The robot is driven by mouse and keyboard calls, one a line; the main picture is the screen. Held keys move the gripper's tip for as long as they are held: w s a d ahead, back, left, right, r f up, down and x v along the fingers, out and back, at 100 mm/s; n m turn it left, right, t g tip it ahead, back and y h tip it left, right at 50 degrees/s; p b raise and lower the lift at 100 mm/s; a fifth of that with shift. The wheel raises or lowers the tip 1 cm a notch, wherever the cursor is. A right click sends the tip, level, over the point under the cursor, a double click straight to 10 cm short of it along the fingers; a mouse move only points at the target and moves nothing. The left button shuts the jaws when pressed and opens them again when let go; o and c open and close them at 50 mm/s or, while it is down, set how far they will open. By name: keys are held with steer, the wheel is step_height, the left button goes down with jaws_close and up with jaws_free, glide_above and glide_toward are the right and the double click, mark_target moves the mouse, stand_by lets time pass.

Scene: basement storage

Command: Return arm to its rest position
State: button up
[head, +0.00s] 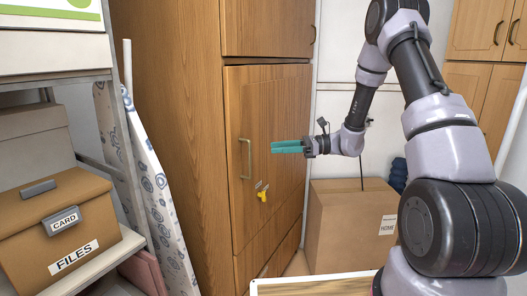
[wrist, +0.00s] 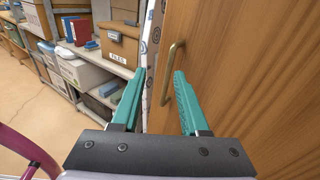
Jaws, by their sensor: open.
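My gripper (head: 288,147) has teal fingers and is stretched out in front of the wooden cabinet (head: 205,130) in the head view. In the wrist view my gripper (wrist: 157,90) is open, with nothing between its fingers. The cabinet door's brass handle (wrist: 172,72) shows just beyond the fingertips, apart from them as far as I can see. In the head view the handle (head: 246,158) is left of my fingertips. The door looks shut. A yellow key or tag (head: 263,195) hangs at the lock below the handle.
A cardboard box (head: 345,225) stands right of the cabinet. A metal shelf (head: 50,83) with a FILES box (head: 65,225) is at the left. A wooden-topped surface (head: 315,286) lies at the bottom. Open floor (wrist: 25,110) shows in the wrist view.

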steer(key=s+d+r+n+g+h, duration=0.25)
steer(key=s+r+n+h, duration=0.5)
steer(key=s+r, duration=0.55)
steer(key=s+d+r+n+t+h, duration=0.3)
steer(key=s+d+t+h, duration=0.1)
steer(key=s+d, duration=0.2)
steer(key=s+d+r+n+t+h, duration=0.3)
steer(key=s+d+r+t, duration=0.1)
steer(key=s+d, duration=0.1)
steer(key=shift+s+d+r+t+h, duration=0.25)
steer(key=shift+s+d+t+h, duration=0.15)
steer(key=shift+s, duration=0.5)
